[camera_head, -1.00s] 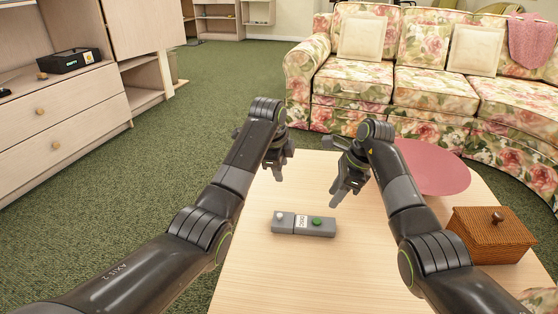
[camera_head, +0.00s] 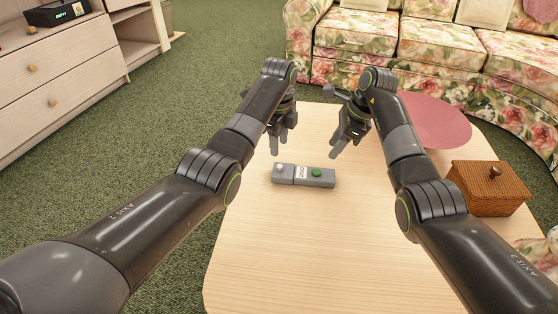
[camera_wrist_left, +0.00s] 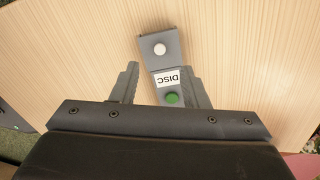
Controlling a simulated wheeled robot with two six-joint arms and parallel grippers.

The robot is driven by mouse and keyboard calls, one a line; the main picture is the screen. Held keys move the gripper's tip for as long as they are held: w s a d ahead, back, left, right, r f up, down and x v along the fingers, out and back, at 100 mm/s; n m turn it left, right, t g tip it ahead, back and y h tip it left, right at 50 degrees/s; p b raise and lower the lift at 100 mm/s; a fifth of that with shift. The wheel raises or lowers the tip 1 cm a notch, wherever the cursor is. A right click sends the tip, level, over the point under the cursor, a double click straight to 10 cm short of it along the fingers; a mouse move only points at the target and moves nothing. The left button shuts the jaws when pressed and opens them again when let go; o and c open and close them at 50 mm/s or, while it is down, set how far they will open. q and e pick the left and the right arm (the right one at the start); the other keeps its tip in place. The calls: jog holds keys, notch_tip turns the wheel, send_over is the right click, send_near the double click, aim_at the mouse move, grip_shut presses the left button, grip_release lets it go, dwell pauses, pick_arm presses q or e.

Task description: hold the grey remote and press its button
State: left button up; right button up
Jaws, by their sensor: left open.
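The grey remote (camera_head: 325,178) lies flat on the light wood table, with a white round button, a white label reading DISC and a green round button (camera_head: 317,173). My left gripper (camera_head: 279,148) is open, above and just behind the remote's left end in the head view. In the left wrist view the remote (camera_wrist_left: 163,62) shows beyond and between the open fingers (camera_wrist_left: 160,85), its green end nearest and close to the right finger. I cannot tell that anything touches. My right gripper (camera_head: 346,150) hangs behind the remote's right end, apart from it; its finger gap is unclear.
The table (camera_head: 290,250) is clear in front of the remote. A floral sofa (camera_head: 355,58) stands behind; a drawer cabinet (camera_head: 65,75) is at the left.

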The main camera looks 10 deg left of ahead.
aim_at(279, 165)
pick_arm(q)
notch_tip(279, 165, down, 8)
dwell(0.4)
grip_shut()
pick_arm(e)
grip_shut()
dwell(1.7)
